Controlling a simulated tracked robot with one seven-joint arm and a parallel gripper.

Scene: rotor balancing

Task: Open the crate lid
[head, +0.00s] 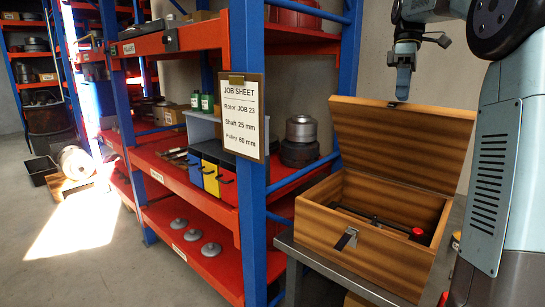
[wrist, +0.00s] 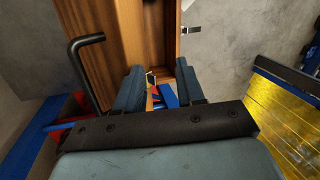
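The wooden crate (head: 350,255) stands on a grey bench at right in the head view. Its lid (head: 410,145) is raised and stands steeply tilted above the crate's back edge, so the inside shows. A metal latch (head: 346,238) is on the crate's front. My gripper (head: 402,96) points down at the lid's top edge; I cannot tell whether it touches. In the wrist view my gripper (wrist: 158,72) has its two fingers apart, with wood (wrist: 125,45) beyond them. Nothing is clearly held between them.
Inside the crate lie a dark rod and a red-ended item (head: 416,235). A blue and red shelf rack (head: 250,150) stands close at left, with a job sheet (head: 241,115) on its post. A black bent bar (wrist: 82,70) shows in the wrist view. Open floor lies far left.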

